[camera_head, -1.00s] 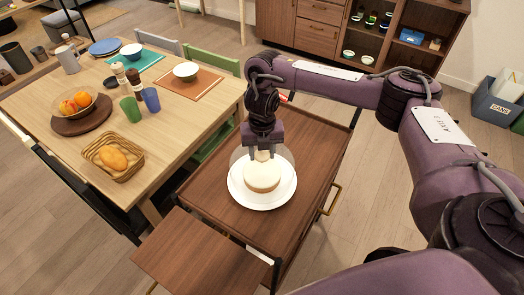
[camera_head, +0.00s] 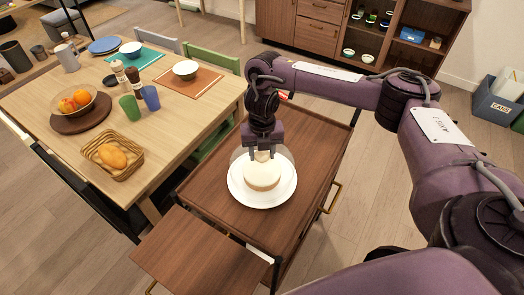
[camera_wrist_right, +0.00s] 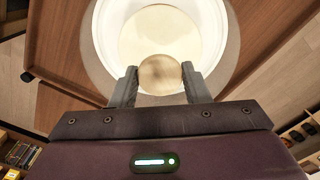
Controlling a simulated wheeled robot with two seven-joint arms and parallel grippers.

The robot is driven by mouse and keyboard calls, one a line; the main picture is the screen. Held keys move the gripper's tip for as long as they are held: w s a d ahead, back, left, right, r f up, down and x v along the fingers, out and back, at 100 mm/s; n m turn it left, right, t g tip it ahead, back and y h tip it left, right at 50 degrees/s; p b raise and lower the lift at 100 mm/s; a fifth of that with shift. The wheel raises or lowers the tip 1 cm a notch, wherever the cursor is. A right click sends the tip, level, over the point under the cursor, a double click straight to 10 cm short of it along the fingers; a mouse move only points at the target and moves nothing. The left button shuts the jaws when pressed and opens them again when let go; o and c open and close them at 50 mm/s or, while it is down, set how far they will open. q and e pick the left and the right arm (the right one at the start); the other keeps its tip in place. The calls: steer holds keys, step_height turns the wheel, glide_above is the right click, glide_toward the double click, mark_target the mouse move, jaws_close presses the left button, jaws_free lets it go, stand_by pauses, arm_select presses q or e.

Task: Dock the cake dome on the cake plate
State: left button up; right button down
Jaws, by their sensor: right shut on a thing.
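The white cake plate (camera_head: 261,202) rests on the wooden trolley top with a pale round cake (camera_head: 263,182) on it. The clear cake dome (camera_head: 238,156) is see-through and stands over the back part of the plate around the cake; whether its rim touches the plate I cannot tell. My right gripper (camera_head: 263,152) is above the cake, shut on the dome's round knob. In the right wrist view the knob (camera_wrist_right: 160,74) sits between the two fingers (camera_wrist_right: 160,84), with the plate's white ring (camera_wrist_right: 104,42) behind it. My left gripper is not in view.
The trolley top (camera_head: 215,185) is otherwise clear, with a lower wooden leaf (camera_head: 195,258) at its front. The dining table (camera_head: 60,150) on the left holds a bread basket (camera_head: 92,152), a fruit bowl, cups and place mats.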

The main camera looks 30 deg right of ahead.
steer(key=c, duration=1.1)
jaws_free()
step_height(320, 180, up, 11)
steer(key=p, duration=1.1)
